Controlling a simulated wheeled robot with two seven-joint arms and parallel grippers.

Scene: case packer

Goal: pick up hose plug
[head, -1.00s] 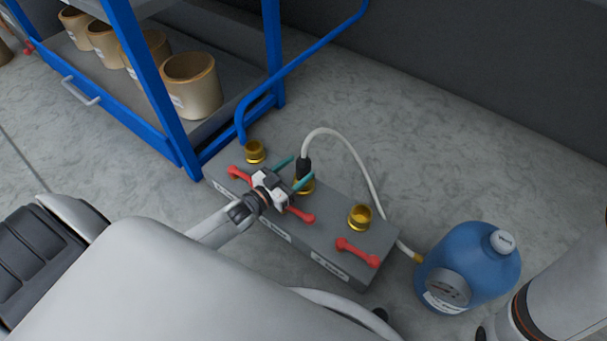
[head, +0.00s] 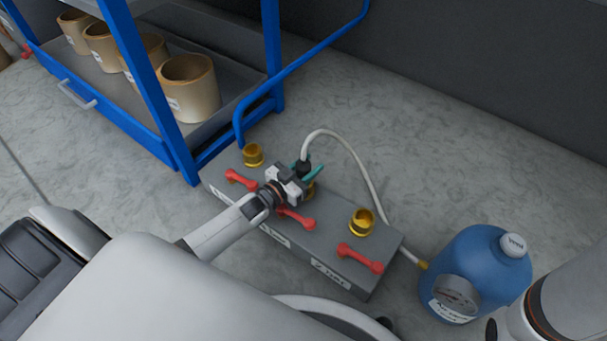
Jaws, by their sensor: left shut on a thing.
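The hose plug (head: 303,166) is a black end piece on a white hose (head: 352,151). It stands at the middle brass socket (head: 309,190) of a grey block (head: 330,237). My left gripper (head: 303,174), with teal fingertips, is shut on the plug. The gripper body hides the plug's lower part, so I cannot tell whether it is still seated in the socket. My right arm shows at the lower right, but its gripper is not in view.
Brass sockets (head: 253,155) and (head: 362,221) stand on either side, with red handles (head: 360,258) along the block. The hose runs to a blue bottle (head: 477,272) at right. A blue-framed rack (head: 180,150) with tan pots (head: 189,88) stands at upper left.

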